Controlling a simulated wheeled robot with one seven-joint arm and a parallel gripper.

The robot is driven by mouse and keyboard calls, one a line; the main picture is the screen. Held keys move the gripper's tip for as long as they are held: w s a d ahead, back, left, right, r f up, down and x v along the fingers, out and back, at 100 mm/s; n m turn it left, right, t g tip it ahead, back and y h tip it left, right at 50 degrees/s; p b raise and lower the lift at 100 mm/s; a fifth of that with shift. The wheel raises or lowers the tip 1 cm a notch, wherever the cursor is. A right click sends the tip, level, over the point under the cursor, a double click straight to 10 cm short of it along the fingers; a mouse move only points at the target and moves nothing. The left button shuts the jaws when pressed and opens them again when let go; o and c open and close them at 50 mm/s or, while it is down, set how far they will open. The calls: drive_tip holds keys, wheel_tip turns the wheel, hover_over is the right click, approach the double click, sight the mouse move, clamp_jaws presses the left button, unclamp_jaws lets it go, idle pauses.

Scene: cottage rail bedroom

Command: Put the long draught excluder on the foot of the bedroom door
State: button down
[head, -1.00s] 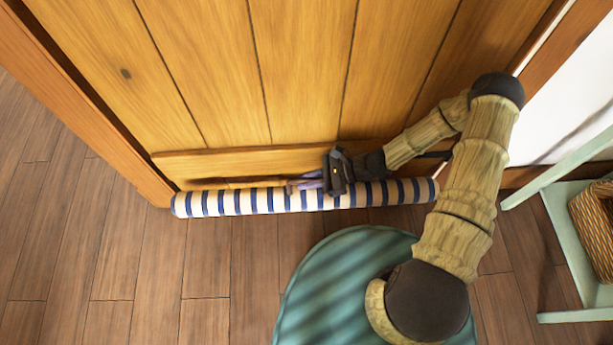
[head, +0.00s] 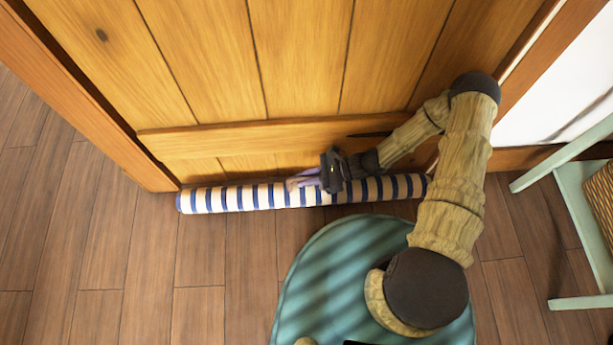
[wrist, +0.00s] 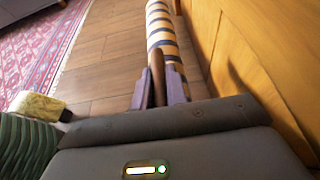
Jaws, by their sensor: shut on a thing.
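The long draught excluder (head: 240,197) is a cream roll with navy stripes. In the head view it lies lengthwise along the foot of the wooden bedroom door (head: 300,60), its left end by the door frame. I cannot tell if it touches the door. It runs away from me in the wrist view (wrist: 160,32). My gripper (head: 300,182) is at the middle of the roll. In the wrist view its purple-grey fingers (wrist: 160,90) are shut on a slim brown handle-like part, which seems to belong to the roll. My gripper hides some of the roll.
Plank floor is clear on the left. A red patterned rug (wrist: 45,45) shows in the wrist view.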

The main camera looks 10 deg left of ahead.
sight(292, 188)
wheel_tip(292, 188, down, 4)
drive_tip(key=b, duration=0.2)
drive_tip(key=shift+s+b, duration=0.1)
drive_tip(key=shift+b, duration=0.3)
drive_tip(key=c, duration=1.4)
unclamp_jaws()
drive_tip(key=shift+f, duration=0.15)
